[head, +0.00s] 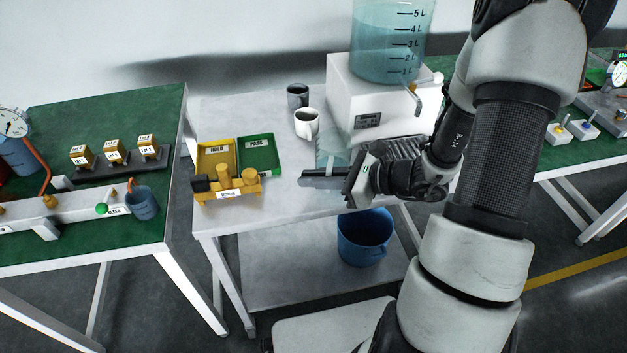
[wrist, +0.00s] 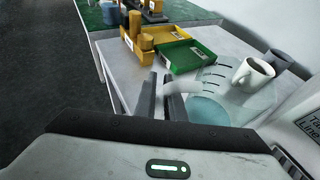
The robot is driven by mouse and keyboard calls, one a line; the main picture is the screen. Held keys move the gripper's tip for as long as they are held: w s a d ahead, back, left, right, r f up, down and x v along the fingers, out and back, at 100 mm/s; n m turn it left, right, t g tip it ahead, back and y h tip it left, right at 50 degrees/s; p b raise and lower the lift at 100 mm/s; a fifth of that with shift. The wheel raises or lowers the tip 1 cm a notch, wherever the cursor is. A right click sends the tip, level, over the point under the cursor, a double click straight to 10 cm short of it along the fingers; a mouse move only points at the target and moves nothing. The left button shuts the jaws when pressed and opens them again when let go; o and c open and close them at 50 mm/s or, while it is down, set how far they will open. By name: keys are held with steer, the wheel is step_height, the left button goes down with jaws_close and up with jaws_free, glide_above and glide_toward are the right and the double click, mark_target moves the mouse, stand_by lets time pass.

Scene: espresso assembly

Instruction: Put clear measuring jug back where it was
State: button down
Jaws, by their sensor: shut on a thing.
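The clear measuring jug (wrist: 232,104) is see-through, with dark graduation marks and some bluish liquid low inside. My gripper (wrist: 162,98) is shut on its pale handle (wrist: 185,87), in the wrist view. In the head view the jug (head: 333,148) is a faint clear shape just beyond my gripper (head: 322,178), in front of the white dispenser stand. Its lower part is partly hidden by my fingers. I cannot tell whether its base touches the table.
A white mug (head: 307,124) and grey mug (head: 297,96) stand behind the jug. A yellow tray (head: 216,150), green tray (head: 259,153) and yellow fixture (head: 228,187) lie left. The water tank (head: 388,45) is at the back. A blue bucket (head: 364,240) is below. The front tabletop is clear.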

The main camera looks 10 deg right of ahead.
steer(key=shift+f, duration=0.2)
steer(key=c, duration=1.8)
jaws_free()
steer(key=shift+c, duration=0.2)
steer(key=shift+r, duration=0.25)
steer(key=p+v, duration=0.2)
steer(key=v, duration=1)
steer(key=shift+f, duration=0.1)
